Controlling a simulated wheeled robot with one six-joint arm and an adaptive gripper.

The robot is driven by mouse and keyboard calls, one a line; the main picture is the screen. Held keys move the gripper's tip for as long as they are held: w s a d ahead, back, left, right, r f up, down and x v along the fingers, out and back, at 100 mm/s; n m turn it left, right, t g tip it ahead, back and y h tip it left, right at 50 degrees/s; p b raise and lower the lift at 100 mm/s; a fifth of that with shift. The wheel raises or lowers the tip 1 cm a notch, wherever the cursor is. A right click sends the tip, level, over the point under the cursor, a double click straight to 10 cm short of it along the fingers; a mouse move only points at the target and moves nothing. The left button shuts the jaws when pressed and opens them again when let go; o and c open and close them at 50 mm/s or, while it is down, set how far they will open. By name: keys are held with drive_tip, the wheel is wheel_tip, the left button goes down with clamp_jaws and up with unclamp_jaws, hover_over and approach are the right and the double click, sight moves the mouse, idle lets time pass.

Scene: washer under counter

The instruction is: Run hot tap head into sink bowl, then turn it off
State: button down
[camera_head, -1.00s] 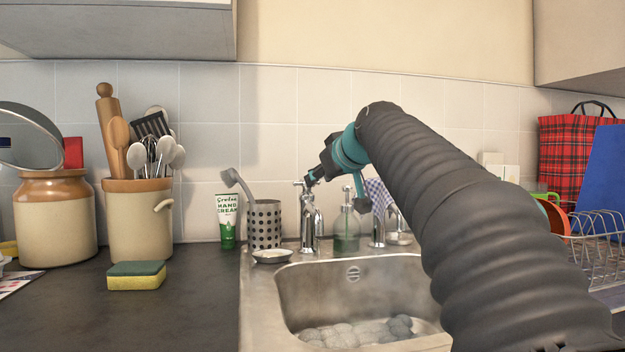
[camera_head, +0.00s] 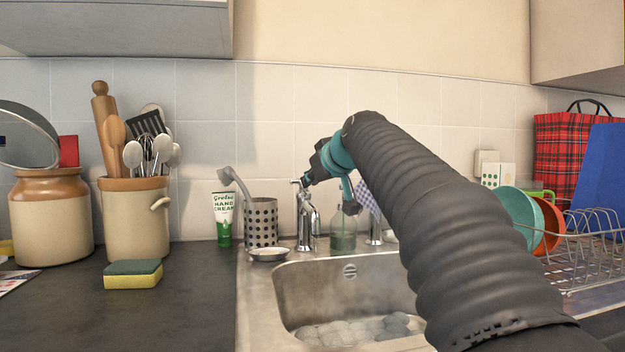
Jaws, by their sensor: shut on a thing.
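Two chrome taps stand at the back of the steel sink. The left tap (camera_head: 307,222) has a cross-shaped head (camera_head: 298,183) on top, and the right tap (camera_head: 375,228) is partly behind my arm. My gripper (camera_head: 303,182) is shut on the left tap's head, coming in from the right. The fingertips are small here and partly hidden by the wrist. No hot or cold mark can be made out. The sink bowl (camera_head: 290,290) holds rounded grey and white shapes, perhaps suds or stones. I cannot make out a stream of water from the spout.
A perforated utensil holder (camera_head: 262,222) with a brush, a soap dish (camera_head: 268,254) and a hand cream tube (camera_head: 223,218) stand left of the taps. A soap bottle (camera_head: 343,232) stands between the taps. A dish rack (camera_head: 590,250) is at right.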

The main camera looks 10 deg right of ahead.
drive_tip(key=shift+d+f, duration=0.1)
drive_tip(key=shift+w+d+n+g+y, duration=0.15)
drive_tip(key=shift+d+n+g+y, duration=0.15)
drive_tip(key=shift+n+y, duration=0.5)
drive_tip(key=shift+w+d+n+g+y, duration=0.1)
drive_tip(key=shift+d+n+g+y, duration=0.1)
drive_tip(key=shift+n+g+y, duration=0.4)
drive_tip(key=shift+w+d+n+g+y, duration=0.15)
drive_tip(key=shift+d+n+g+y, duration=0.1)
drive_tip(key=shift+n+y, duration=0.65)
drive_tip(key=c, duration=1.2)
unclamp_jaws()
drive_tip(key=v, duration=1.2)
